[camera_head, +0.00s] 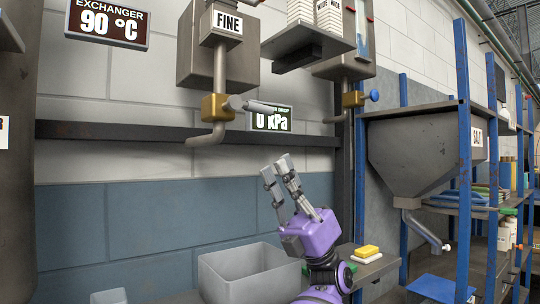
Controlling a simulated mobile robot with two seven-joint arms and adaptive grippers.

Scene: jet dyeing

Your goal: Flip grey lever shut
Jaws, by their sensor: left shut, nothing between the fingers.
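The grey lever (252,104) sticks out to the right, roughly level, from a brass valve (215,107) on the pipe below the grey hopper labelled FINE (222,62). My left gripper (278,168), with a purple body and grey fingers, points upward below and a little to the right of the lever. Its fingers are shut and empty, apart from the lever in the picture. My right gripper is not in view.
A second brass valve with a blue knob (372,96) is to the right. A display reading 0 kPa (270,118) hangs behind the lever. A grey open bin (248,275) stands below. A SALT hopper (420,150) and blue-post shelves (464,130) fill the right.

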